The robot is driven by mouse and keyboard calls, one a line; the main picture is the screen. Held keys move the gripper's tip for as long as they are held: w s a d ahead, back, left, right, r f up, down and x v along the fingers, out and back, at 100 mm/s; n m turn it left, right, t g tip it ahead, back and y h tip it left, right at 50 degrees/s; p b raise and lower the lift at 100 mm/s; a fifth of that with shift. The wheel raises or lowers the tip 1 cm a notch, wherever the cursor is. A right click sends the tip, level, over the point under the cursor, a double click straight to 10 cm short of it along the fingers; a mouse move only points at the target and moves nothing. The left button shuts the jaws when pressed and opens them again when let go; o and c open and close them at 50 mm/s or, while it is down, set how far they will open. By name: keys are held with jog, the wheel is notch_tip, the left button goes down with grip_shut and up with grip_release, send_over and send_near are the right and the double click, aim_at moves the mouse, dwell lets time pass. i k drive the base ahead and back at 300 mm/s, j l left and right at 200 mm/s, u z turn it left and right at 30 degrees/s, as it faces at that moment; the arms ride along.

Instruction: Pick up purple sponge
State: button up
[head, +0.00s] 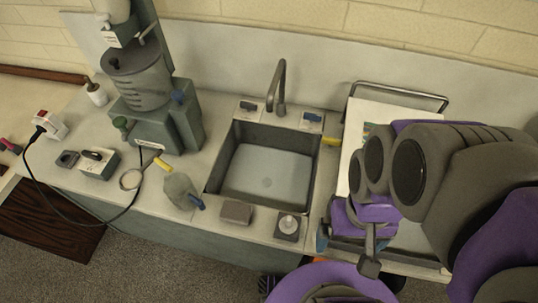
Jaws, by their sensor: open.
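A small block-shaped sponge (237,212) lies flat on the counter strip in front of the sink. It looks greyish with a faint purple tint. It is the only sponge-like thing that I can make out. My gripper (352,238) is at the right, over the counter to the right of the sink, pointing down. It is open and I see nothing held in it, though my own arm hides part of it. It is well apart from the sponge, with a small dispenser between them in the picture.
The sink (265,172) with its tall faucet (281,85) is in the middle. The small dispenser (288,226) stands right of the sponge, and a grey bottle (180,190) with a blue tip stands left. A large machine (150,95) and a cable are further left. A white board (395,112) is behind my arm.

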aim_at(232, 212)
jog(key=k+j+z, duration=0.15)
jog(key=j, duration=0.25)
jog(key=j+z, duration=0.15)
jog(key=j, duration=0.25)
jog(key=k+j+z, duration=0.2)
jog(key=j, duration=0.2)
jog(key=k+j+z, duration=0.15)
jog(key=j, duration=0.2)
jog(key=k+j+z, duration=0.15)
jog(key=j, duration=0.2)
jog(key=k+j+z, duration=0.15)
jog(key=j, duration=0.2)
